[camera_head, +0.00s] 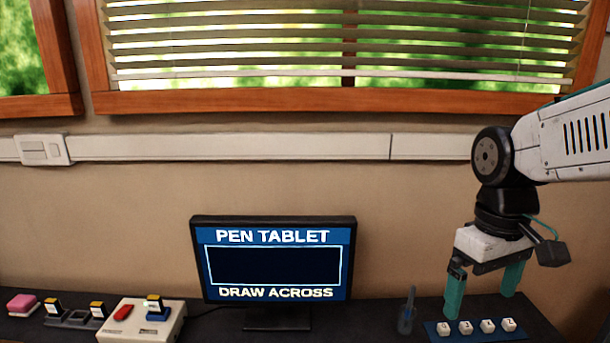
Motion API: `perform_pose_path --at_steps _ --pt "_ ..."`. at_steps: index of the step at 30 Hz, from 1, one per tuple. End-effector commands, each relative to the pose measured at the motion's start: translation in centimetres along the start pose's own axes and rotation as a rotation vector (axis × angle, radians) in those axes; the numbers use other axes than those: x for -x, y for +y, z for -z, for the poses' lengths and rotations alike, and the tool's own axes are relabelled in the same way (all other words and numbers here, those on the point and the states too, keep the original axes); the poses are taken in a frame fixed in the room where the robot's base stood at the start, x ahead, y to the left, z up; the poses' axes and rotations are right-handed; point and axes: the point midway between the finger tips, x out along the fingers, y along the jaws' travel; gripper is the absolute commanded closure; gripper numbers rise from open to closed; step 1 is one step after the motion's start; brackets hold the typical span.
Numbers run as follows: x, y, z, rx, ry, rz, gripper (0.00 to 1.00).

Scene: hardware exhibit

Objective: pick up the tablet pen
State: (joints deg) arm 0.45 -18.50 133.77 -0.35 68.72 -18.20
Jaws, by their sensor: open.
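A slim, dark grey-blue upright pen (411,296) stands in a small dark holder (404,325) on the dark desk, right of the monitor; it looks like the tablet pen. It is small and its lower part is hidden in the holder. My gripper (484,302) is to the right of the pen, pointing down, with its two green fingers apart and nothing between them. Its left finger is apart from the pen in the picture. The gripper hangs over or behind the blue strip with white keys; the exact height is hard to tell.
A monitor (273,260) reads "PEN TABLET, DRAW ACROSS". A blue strip (437,330) carries several white lettered keys. A beige box (168,326) with a red button, small switch-like blocks (52,307) and a pink block (22,304) are at left. The wall (400,210) closes off the back.

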Motion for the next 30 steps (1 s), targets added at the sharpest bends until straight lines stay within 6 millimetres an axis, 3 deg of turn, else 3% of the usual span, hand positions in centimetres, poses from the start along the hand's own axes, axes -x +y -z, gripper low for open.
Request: perform_pose_path --at_steps 1,6,12,14,18,21,25,26,30 --pt "0.1 -0.4 -2.0 -0.076 0.016 -0.004 0.00" --pt "-0.5 -1.6 -7.4 -0.277 0.069 -0.011 0.00" --pt "-0.6 -2.2 -10.5 -0.311 0.143 -0.021 0.00" --pt "-0.3 -3.6 -10.4 -0.311 0.162 -0.023 0.03" --pt "0.1 -3.8 -10.5 -0.312 0.184 -0.026 0.42" --pt "0.0 -3.7 -10.4 -0.312 0.179 -0.026 0.64" --pt "-0.9 -3.6 -9.8 -0.307 0.124 -0.017 0.64" --pt "-1.1 -2.4 -9.8 -0.306 0.106 -0.014 0.64" --pt "-1.8 -1.2 -7.2 -0.291 0.021 0.000 0.64"
